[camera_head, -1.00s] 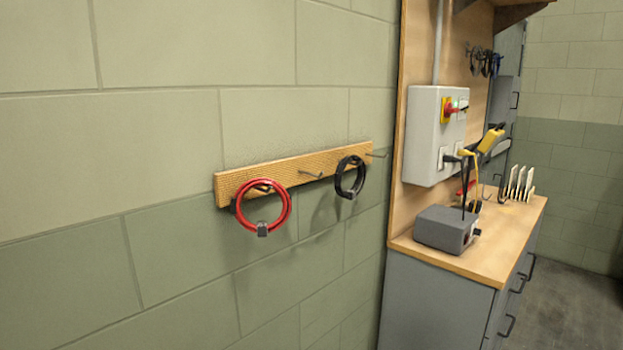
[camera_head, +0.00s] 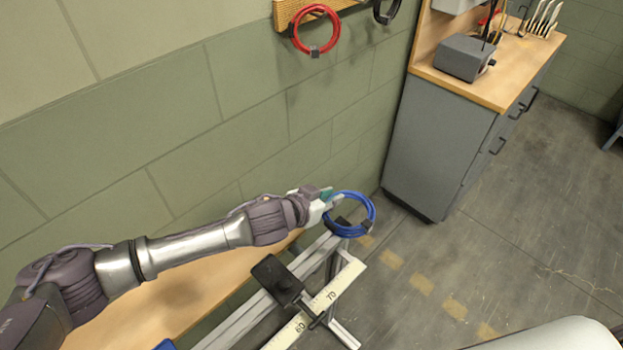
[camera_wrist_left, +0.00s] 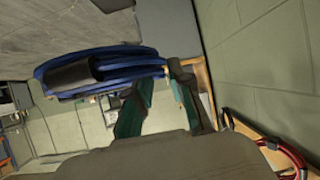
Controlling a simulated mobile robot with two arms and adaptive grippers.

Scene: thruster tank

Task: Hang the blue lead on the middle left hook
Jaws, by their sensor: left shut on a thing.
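The blue lead (camera_head: 371,210) is a coil with a dark tie. My left gripper (camera_head: 327,199) is shut on its near left side and holds it in the air, well below the hook rail. In the left wrist view the blue lead (camera_wrist_left: 115,57) lies across the fingertips of the left gripper (camera_wrist_left: 160,78). The wooden hook rail (camera_head: 285,14) is on the wall at the top edge, mostly cut off. A red lead (camera_head: 294,32) and a black lead (camera_head: 386,17) hang there. The empty hooks are out of view. My right gripper is not in view.
A grey cabinet (camera_head: 440,145) with a wooden top stands right of the wall, bearing a grey box (camera_head: 463,57). Below the arm are a wooden bench top (camera_head: 190,290), metal profiles and a ruler (camera_head: 315,305). The wall between the lead and the rail is clear.

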